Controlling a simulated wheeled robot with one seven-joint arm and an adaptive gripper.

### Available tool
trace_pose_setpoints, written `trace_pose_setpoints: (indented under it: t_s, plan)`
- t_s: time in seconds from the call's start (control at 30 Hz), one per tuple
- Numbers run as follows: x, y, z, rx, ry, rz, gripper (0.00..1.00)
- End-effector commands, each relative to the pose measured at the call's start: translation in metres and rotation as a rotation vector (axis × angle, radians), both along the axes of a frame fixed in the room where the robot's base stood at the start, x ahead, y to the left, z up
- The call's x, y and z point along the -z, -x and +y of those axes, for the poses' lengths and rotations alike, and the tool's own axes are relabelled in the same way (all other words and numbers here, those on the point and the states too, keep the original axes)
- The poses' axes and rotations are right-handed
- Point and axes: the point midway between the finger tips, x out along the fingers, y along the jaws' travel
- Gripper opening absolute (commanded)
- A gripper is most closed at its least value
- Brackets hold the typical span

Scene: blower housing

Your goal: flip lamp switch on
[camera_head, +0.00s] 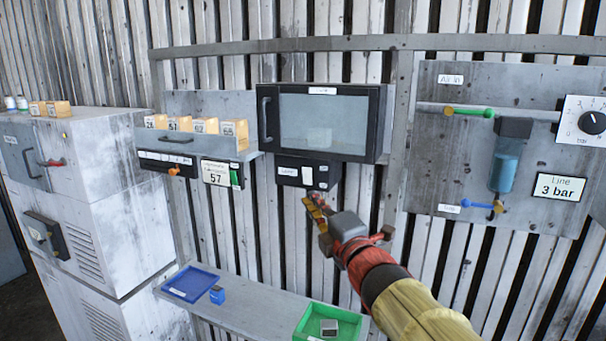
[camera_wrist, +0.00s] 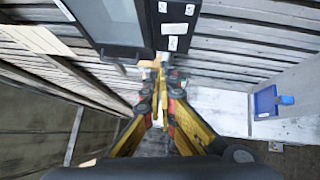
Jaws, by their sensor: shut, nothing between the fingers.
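A dark panel (camera_head: 294,172) sits under the glass-fronted box on the wall. It carries a white "LAMP" label (camera_head: 287,171) and a pale switch (camera_head: 307,175); whether the switch is on or off is too small to tell. My gripper (camera_head: 316,203) is shut and empty, just below and slightly right of the switch, at the panel's lower edge. In the wrist view my gripper (camera_wrist: 157,64) points at the end of the dark panel (camera_wrist: 172,25), which shows several white patches. I cannot tell whether the fingertips touch it.
The dark-framed glass box (camera_head: 322,121) is above the panel. A shelf (camera_head: 245,312) below holds a blue tray (camera_head: 190,284), a small blue block (camera_head: 217,294) and a green tray (camera_head: 309,337). A drawer unit (camera_head: 190,143) is left; an air panel (camera_head: 448,170) is right.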

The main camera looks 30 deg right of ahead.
Motion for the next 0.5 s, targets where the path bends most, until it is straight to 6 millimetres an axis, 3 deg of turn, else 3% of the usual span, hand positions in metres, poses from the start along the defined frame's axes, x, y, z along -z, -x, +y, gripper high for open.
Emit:
trace_pose_setpoints:
  t_s: [0.33, 0.5]
  plan:
    - [0.0, -0.003, -0.001, 0.001, -0.002, 0.003, 0.0]
    - [-0.001, -0.02, -0.003, 0.0, -0.004, 0.003, 0.0]
